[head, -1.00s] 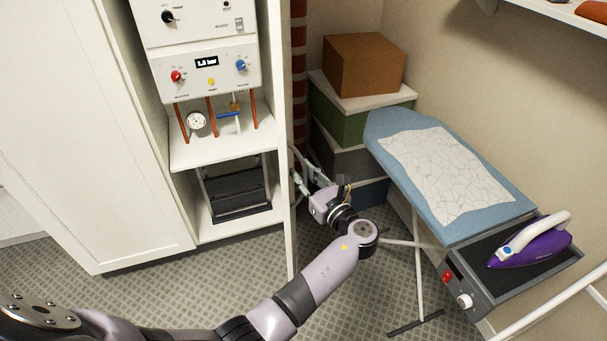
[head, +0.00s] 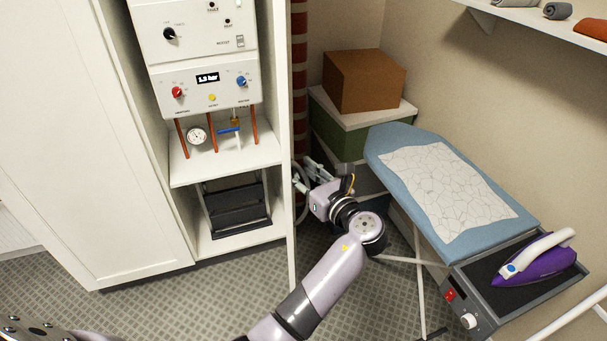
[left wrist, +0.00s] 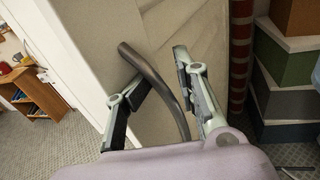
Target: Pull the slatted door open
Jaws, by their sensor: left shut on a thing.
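The slatted door (head: 290,215) stands swung out from the white cabinet and shows nearly edge-on in the head view. In the left wrist view its pale face (left wrist: 205,28) fills the middle, with faint slat lines. A dark curved bar handle (left wrist: 141,66) stands out from that face. My left gripper (head: 308,173) is on the right side of the door, at its face. In the left wrist view its two fingers (left wrist: 160,88) lie on either side of the handle, shut on it. The handle is hard to make out in the head view. My right gripper is not in view.
The open cabinet holds a control panel (head: 207,85) with knobs and a gauge. Stacked boxes (head: 364,80) stand behind my left gripper. An ironing board (head: 400,140) with a purple iron (head: 535,262) stands to the right. Patterned floor (head: 215,285) is free before the cabinet.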

